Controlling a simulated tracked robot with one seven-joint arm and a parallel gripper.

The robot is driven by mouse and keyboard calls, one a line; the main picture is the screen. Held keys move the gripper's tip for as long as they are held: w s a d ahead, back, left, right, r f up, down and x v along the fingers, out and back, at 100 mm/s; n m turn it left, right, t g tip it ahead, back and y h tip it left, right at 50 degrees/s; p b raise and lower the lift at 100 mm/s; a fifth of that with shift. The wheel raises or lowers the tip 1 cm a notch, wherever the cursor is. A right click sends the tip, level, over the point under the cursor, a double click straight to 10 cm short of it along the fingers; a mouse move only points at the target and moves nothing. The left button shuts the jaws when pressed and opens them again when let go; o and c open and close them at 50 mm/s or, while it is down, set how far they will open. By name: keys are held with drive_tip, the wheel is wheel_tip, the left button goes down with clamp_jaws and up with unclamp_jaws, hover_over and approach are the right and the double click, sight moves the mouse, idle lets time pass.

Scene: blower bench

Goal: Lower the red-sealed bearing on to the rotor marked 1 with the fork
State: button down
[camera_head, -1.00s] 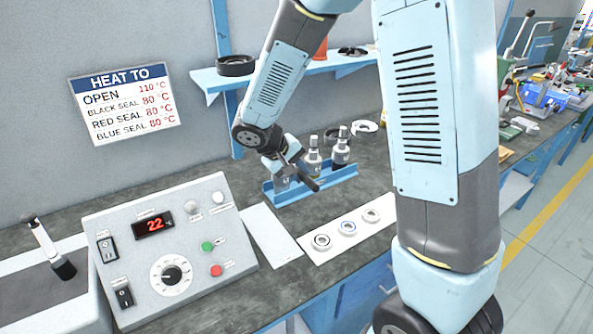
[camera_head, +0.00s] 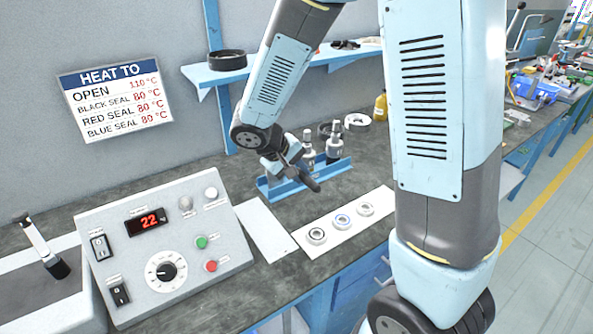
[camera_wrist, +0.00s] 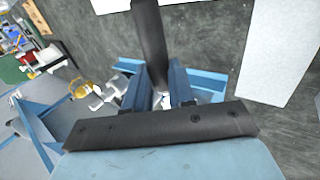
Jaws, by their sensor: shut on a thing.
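My gripper (camera_head: 292,165) is at the blue rotor rack (camera_head: 338,172), over its left part. It is shut on a dark bar (camera_head: 311,183), which looks like the fork's handle; the bar also shows in the wrist view (camera_wrist: 150,42). The fork's working end cannot be made out. Two grey rotors (camera_head: 308,156) (camera_head: 335,141) stand upright in the rack. The rack's left part is mostly hidden by my gripper. No number on a rotor is readable. Bearings with a black ring (camera_head: 316,236), a blue ring (camera_head: 342,221) and a pale ring (camera_head: 365,210) lie on a white strip. I see no red-sealed bearing.
A control box (camera_head: 165,245) reading 22 stands at the left front, beside a unit with a lever (camera_head: 42,245). A bare white sheet (camera_head: 266,228) lies between box and bearings. A yellow bottle (camera_head: 381,107) stands behind the rack. A blue shelf (camera_head: 220,74) overhangs the back.

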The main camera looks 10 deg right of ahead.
drive_tip(key=shift+s+d, duration=0.25)
drive_tip(key=shift+s, duration=0.4)
drive_tip(key=shift+s+d+r, duration=0.15)
drive_tip(key=shift+s+r, duration=0.15)
drive_tip(key=shift+r, duration=0.55)
drive_tip(key=shift+s+d+r, duration=0.1)
drive_tip(key=shift+s+r, duration=0.25)
drive_tip(key=shift+r, duration=0.45)
drive_tip(key=shift+s+d+r, duration=0.15)
drive_tip(key=shift+s+r, duration=0.15)
drive_tip(key=shift+r, duration=0.55)
